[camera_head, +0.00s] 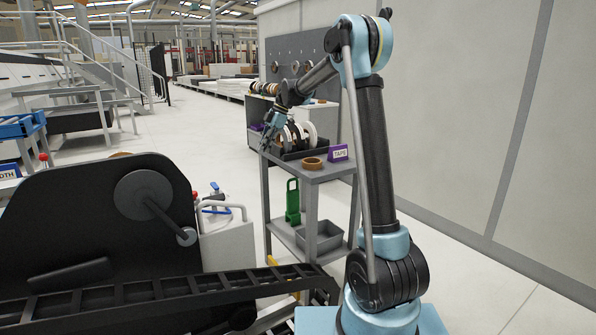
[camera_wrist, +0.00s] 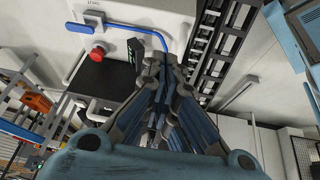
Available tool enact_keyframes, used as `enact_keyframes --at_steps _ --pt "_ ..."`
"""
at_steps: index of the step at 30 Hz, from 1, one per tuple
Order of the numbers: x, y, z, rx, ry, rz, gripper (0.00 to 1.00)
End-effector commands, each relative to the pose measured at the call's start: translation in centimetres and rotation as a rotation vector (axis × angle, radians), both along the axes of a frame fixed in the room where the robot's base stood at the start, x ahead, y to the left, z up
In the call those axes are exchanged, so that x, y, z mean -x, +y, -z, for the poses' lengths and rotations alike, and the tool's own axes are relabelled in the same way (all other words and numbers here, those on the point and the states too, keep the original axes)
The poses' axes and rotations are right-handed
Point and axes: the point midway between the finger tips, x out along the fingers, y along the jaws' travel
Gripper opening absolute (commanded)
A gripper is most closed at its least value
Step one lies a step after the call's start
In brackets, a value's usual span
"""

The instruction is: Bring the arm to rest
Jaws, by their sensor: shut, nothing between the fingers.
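My arm (camera_head: 372,140) rises from its light blue base, bends at a high elbow and reaches down to the left. My gripper (camera_head: 266,143) hangs at the left end of the grey cart, in front of the tape reels in this view. I cannot tell how far apart they are. In the wrist view my gripper (camera_wrist: 163,62) shows its fingers close together with nothing held.
A black machine (camera_head: 95,235) with a conveyor (camera_head: 150,295) fills the lower left. A red button (camera_wrist: 98,54) shows in the wrist view.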

Motion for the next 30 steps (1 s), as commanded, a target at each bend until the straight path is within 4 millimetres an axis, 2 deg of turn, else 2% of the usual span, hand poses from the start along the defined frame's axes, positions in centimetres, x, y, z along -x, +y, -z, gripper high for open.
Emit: enact_keyframes --at_steps 1,6,15,23,30 --pt "1.1 -1.3 -0.5 0.014 0.008 0.044 0.0" --pt "4.5 -5.2 -1.8 0.061 0.039 0.211 0.0" --pt "11.2 -11.5 -2.8 0.133 0.088 0.506 0.0" --pt "17.4 -16.5 -2.4 0.182 0.125 0.764 0.0" --pt "23.3 -20.6 -0.9 0.217 0.153 1.003 0.0"
